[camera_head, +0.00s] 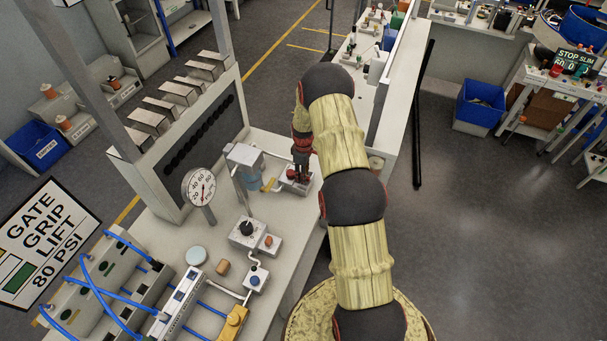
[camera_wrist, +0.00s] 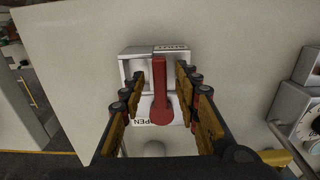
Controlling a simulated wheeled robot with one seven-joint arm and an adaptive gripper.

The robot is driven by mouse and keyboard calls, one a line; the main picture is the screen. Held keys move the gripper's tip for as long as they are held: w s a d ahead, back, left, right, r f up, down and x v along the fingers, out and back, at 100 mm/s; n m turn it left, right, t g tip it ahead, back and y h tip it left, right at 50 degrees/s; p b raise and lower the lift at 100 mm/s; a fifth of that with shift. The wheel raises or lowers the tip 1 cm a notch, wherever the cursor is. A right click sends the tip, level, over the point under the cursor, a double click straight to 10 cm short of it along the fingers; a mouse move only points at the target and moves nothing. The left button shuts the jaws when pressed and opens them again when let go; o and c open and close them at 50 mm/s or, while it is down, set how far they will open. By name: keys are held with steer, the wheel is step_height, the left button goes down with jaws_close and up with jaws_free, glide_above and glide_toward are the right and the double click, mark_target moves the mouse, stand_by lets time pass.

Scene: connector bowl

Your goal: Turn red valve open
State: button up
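The red valve handle (camera_wrist: 160,90) is a long bar with a rounded end in the wrist view. It runs up and down the picture over a pale grey block (camera_wrist: 134,68). A dark label (camera_wrist: 171,47) is on the block's top edge, too small to read surely. A label showing "PEN" (camera_wrist: 145,121) is partly hidden by the left finger. My gripper (camera_wrist: 160,76) is open, one finger on each side of the handle, with visible gaps. In the head view my gripper (camera_head: 300,165) is over the valve block (camera_head: 293,184), hiding most of the handle.
A pressure gauge (camera_head: 199,186) and a grey-blue filter unit (camera_head: 245,165) stand left of the valve. Bare bench (camera_wrist: 80,60) surrounds the block.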

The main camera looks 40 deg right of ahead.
steer(key=shift+c, duration=1.3)
jaws_close()
